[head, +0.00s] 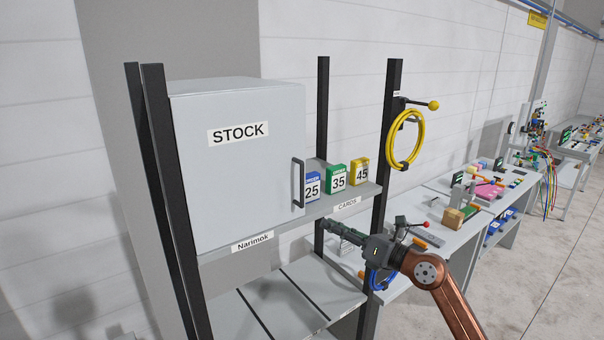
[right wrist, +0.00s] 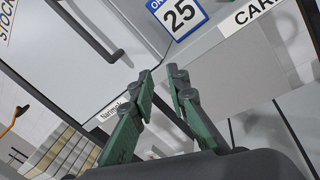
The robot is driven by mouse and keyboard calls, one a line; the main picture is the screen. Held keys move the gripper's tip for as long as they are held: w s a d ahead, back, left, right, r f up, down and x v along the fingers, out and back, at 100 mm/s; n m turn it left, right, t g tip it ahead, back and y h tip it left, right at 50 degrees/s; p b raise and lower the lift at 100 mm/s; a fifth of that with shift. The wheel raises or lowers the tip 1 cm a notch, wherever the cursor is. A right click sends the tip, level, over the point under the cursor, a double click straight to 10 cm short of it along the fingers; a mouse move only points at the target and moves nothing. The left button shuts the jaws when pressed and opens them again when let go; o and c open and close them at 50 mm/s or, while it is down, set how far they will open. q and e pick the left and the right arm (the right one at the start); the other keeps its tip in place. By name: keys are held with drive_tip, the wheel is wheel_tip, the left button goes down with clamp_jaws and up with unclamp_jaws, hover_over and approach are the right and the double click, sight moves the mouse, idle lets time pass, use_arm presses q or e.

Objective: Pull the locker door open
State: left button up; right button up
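The grey locker door (head: 235,170) is labelled STOCK and looks closed. Its dark vertical bar handle (head: 298,184) is on the right side of the door. My right gripper (head: 332,228) is in front of the rack, below and to the right of the handle, apart from it. In the right wrist view, the two green fingers of this gripper (right wrist: 160,74) are parted with nothing between them. The handle (right wrist: 88,34) shows there at upper left, beyond the fingertips. My left gripper is not in view.
A shelf with a CARDS label (head: 347,204) holds blue (head: 312,187), green (head: 336,179) and yellow (head: 359,172) card boxes, right of the locker. A black rack post (head: 385,150) with a yellow coil (head: 405,138) stands nearby. Workbenches (head: 430,215) stretch away right.

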sight(303, 184)
drive_tip(key=s+a+r+n+p, duration=0.1)
drive_tip(key=s+r+n, duration=0.1)
drive_tip(key=r, duration=0.4)
drive_tip(key=s+a+r+n+p, duration=0.1)
drive_tip(key=s+a+r+n, duration=0.15)
drive_tip(key=r, duration=0.35)
drive_tip(key=shift+h, duration=0.5)
drive_tip(key=p+x, duration=0.1)
drive_tip(key=x, duration=0.2)
drive_tip(key=p+x, duration=0.1)
drive_tip(key=x, duration=0.1)
drive_tip(key=shift+w+a+r+p, duration=0.1)
drive_tip(key=shift+w+r+p, duration=0.2)
drive_tip(key=shift+w, duration=0.05)
drive_tip(key=shift+w+a+f, duration=0.15)
drive_tip(key=shift+w+a, duration=0.25)
drive_tip(key=shift+w, duration=0.1)
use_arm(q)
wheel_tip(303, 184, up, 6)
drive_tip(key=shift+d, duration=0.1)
use_arm(e)
drive_tip(key=shift+c, duration=0.4)
clamp_jaws()
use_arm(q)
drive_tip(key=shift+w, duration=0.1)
use_arm(e)
drive_tip(key=shift+s, duration=0.15)
